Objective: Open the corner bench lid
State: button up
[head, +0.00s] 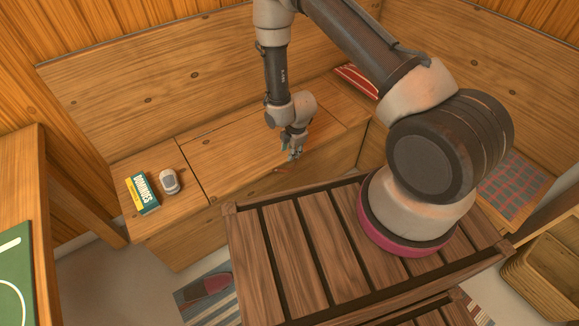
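The corner bench has a wooden lid (235,150) set in its seat, lying flat and closed between dark seams. A small reddish-brown leather pull (283,170) shows at the lid's front edge, near the middle. My gripper (293,155) points down over the front part of the lid, just above and right of the pull in the picture. Its fingers are small here, and I cannot tell whether they are open, shut or touching the pull.
A dominoes box (142,193) and a grey-white rounded object (169,182) stand on the seat left of the lid. A slatted wooden table (300,245) fills the foreground. A slipper (207,284) lies on a striped rug. Cushions lie on the bench's right side.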

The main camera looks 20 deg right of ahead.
aim_at(290, 169)
jog(key=shift+n, duration=0.3)
jog(key=x, duration=0.3)
jog(key=s+x, duration=0.1)
jog(key=x, duration=0.6)
jog(key=shift+s+d+f, duration=0.1)
jog(key=shift+s+f, duration=0.1)
jog(key=shift+s, duration=0.1)
jog(key=shift+c, duration=0.5)
grip_shut()
